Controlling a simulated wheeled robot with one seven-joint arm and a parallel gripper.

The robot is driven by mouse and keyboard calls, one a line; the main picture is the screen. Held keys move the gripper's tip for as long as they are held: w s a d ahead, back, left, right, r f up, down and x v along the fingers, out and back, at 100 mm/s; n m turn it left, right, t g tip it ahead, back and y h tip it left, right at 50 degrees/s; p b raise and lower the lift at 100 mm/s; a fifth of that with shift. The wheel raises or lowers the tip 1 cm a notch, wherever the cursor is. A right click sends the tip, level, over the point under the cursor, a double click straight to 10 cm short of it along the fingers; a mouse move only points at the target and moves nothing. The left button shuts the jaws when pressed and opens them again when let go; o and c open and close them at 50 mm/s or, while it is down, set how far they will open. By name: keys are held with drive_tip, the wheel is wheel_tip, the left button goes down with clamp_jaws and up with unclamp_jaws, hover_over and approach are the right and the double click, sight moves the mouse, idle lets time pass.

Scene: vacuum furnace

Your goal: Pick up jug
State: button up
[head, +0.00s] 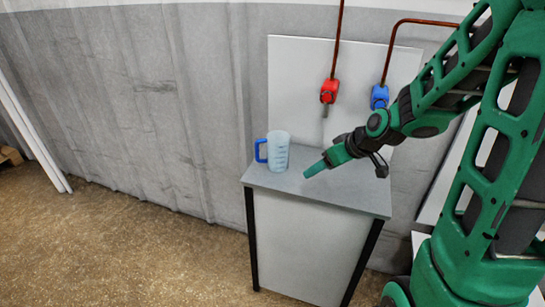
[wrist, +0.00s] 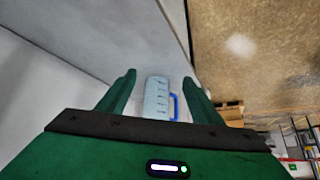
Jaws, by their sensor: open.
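The jug (head: 279,152) is pale blue and translucent, with a blue handle on its left side. It stands upright on the grey top of a small cabinet (head: 340,193), near the left end. My gripper (head: 308,173) is to the right of the jug, apart from it, low over the cabinet top. In the wrist view the jug (wrist: 156,98) appears ahead, between the two open fingers of my gripper (wrist: 160,80), with its handle on the right. The fingers hold nothing.
A red tap (head: 328,91) and a blue tap (head: 379,96) on copper pipes hang before a white wall panel (head: 295,75) behind the cabinet. A grey wall (head: 130,90) runs behind. The brown floor (head: 130,250) at left is clear.

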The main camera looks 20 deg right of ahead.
sight(286, 143)
drive_tip(key=w+a+t, duration=0.1)
drive_tip(key=w, duration=0.2)
drive_tip(key=w+a+t+y, duration=0.1)
drive_tip(key=w+a+t, duration=0.1)
drive_tip(key=w, duration=0.2)
drive_tip(key=w+a+r+n+t+y, duration=0.1)
drive_tip(key=w, duration=0.3)
drive_tip(key=shift+w+a+t, duration=0.15)
drive_tip(key=shift+a+t, duration=0.25)
drive_tip(key=shift+w+a+r, duration=0.1)
drive_tip(key=shift+w, duration=0.55)
drive_tip(key=x, duration=1.1)
drive_tip(key=shift+w+a+r, duration=0.15)
drive_tip(key=shift+w, duration=0.25)
drive_tip(key=c, duration=0.8)
